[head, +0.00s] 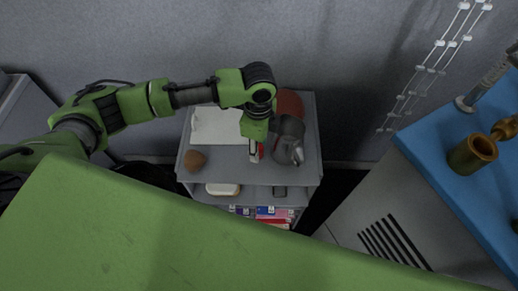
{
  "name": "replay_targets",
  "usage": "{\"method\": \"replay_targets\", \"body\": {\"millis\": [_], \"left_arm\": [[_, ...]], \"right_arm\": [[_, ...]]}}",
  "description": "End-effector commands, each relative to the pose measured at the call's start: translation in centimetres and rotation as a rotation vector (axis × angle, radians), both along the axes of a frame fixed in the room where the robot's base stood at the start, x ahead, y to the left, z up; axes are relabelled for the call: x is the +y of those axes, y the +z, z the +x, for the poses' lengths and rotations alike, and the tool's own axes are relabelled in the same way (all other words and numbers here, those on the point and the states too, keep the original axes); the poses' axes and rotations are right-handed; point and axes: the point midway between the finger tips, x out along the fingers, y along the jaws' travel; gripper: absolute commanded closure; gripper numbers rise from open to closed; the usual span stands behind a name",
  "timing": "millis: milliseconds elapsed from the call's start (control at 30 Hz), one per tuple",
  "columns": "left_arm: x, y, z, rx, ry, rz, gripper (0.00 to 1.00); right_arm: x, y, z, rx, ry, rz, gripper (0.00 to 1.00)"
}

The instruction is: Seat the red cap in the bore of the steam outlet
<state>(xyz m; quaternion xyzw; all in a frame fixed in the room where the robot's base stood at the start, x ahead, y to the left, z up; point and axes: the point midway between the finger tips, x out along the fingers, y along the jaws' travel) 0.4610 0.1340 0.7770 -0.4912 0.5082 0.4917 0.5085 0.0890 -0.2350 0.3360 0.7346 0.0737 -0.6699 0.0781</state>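My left gripper (254,153) points down over the top of a small grey cart. A small red piece (260,150), possibly the red cap, shows at its fingertips. I cannot tell whether the fingers are closed on it or it lies behind them. A brass cup-shaped fitting (467,158) with a round open mouth is on the blue surface at the right. It may be the steam outlet, but I cannot be sure. It is well apart from the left gripper. My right gripper is not in view.
The grey cart (312,140) carries a white sheet-like item (215,127), a brown rounded object (195,160), a dark grey object (289,142) and a reddish-brown object (290,102). The blue surface (440,135) also holds a metal piece (490,78). A gap separates it from the cart.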

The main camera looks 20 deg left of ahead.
Motion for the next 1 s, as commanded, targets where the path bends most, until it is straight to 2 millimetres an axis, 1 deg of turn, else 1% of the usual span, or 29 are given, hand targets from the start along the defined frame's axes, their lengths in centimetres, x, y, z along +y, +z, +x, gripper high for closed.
{"method": "replay_targets", "body": {"millis": [33, 133, 367, 500, 867, 1000], "left_arm": [[0.0, -0.71, -0.09, 0.002, 0.0, 0.0, 0.62], [0.03, -1.45, -0.03, 0.0, 0.0, 0.001, 0.62], [-0.01, -1.61, -0.01, -0.002, -0.001, 0.0, 0.62], [-0.01, -1.59, -0.02, -0.001, -0.001, 0.0, 0.93], [-0.01, -1.51, -0.01, -0.001, -0.001, 0.0, 0.93], [-0.03, -0.91, 0.03, -0.002, -0.001, -0.001, 0.93]], "right_arm": [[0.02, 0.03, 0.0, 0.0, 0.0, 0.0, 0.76], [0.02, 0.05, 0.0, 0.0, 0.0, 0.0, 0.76], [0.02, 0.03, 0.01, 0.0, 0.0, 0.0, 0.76], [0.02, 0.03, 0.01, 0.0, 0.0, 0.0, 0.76], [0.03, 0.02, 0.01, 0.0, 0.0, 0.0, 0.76], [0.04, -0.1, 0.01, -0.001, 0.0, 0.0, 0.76]]}}
